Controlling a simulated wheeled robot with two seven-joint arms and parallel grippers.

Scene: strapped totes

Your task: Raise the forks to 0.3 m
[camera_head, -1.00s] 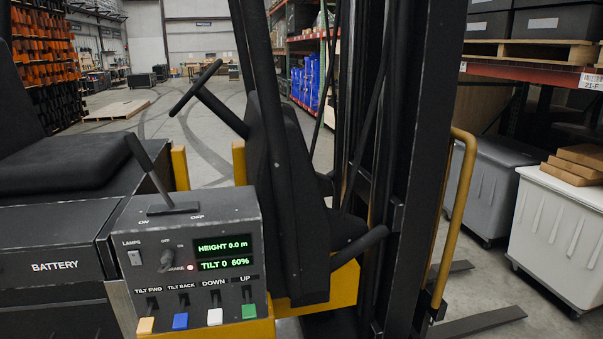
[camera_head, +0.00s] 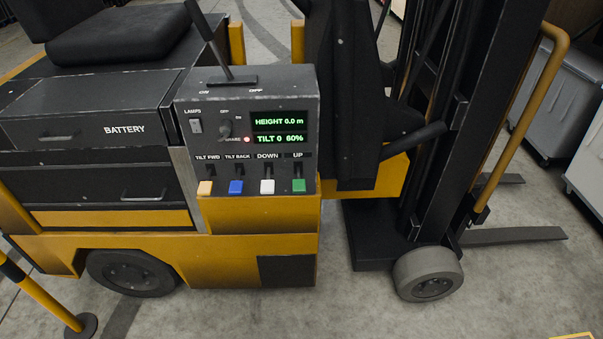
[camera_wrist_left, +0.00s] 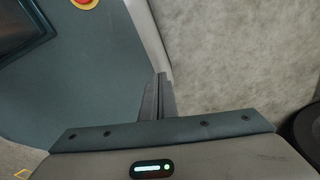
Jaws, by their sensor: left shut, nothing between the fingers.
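A yellow and black forklift fills the head view. Its control panel (camera_head: 247,130) has a display (camera_head: 279,129) reading HEIGHT 0.0 m and TILT 0 60%. The forks (camera_head: 515,236) lie low near the floor at right. My left gripper (camera_wrist_left: 159,80) shows in the left wrist view, shut and empty, away from the panel. My right gripper is not in view.
A black lever (camera_head: 220,50) stands on top of the panel. A yellow and black post (camera_head: 45,300) stands at lower left. Grey bins (camera_head: 560,100) are at right behind the mast (camera_head: 470,110).

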